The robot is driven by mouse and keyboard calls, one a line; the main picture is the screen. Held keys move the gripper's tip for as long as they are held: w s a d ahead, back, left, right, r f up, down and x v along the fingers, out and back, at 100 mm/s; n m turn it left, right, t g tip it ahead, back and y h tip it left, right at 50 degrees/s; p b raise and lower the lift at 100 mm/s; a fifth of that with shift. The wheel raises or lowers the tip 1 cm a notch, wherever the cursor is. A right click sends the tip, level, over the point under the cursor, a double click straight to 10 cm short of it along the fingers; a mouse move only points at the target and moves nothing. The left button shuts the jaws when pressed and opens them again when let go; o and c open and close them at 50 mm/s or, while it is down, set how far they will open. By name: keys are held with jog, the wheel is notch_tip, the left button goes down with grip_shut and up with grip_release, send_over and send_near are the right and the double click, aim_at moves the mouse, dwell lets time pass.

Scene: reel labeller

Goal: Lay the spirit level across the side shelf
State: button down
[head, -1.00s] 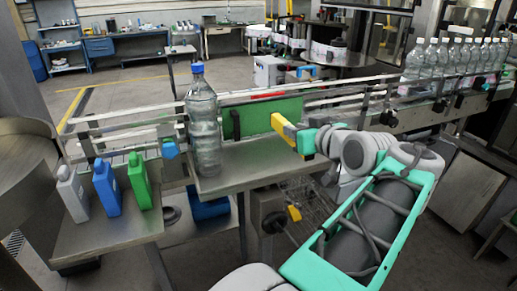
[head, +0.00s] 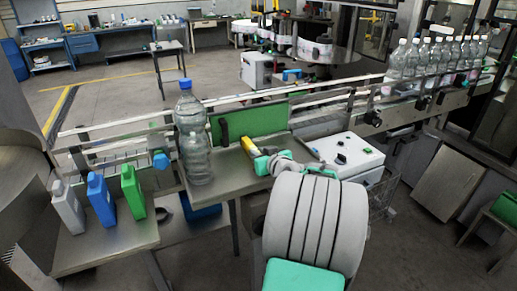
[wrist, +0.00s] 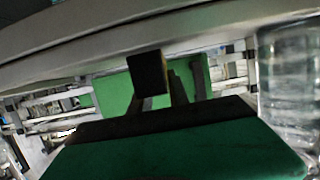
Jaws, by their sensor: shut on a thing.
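The spirit level (head: 247,145) is a short yellow bar with a dark end. My gripper (head: 262,158) is shut on it, above the steel shelf beside the conveyor (head: 222,187), in front of the green panel. In the wrist view the level (wrist: 148,74) shows as a dark block with a yellowish edge at the fingertips. My arm hides part of the gripper and the shelf's right side in the head view. I cannot tell whether the level touches the shelf.
A large clear bottle (head: 194,140) with a blue cap stands on the shelf, left of my gripper. Grey, blue (head: 101,201) and green jugs stand on a lower steel table at left. A white control box (head: 347,157) is at right. The shelf's front middle is bare.

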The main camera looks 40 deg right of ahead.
jog(key=shift+f+b, duration=0.15)
jog(key=shift+b, duration=0.25)
jog(key=c, duration=1.3)
grip_release()
jog(key=shift+o, duration=0.2)
jog(key=b+v, duration=0.2)
jog(key=v, duration=1)
jog(key=shift+b, duration=0.35)
jog(key=shift+a, duration=0.1)
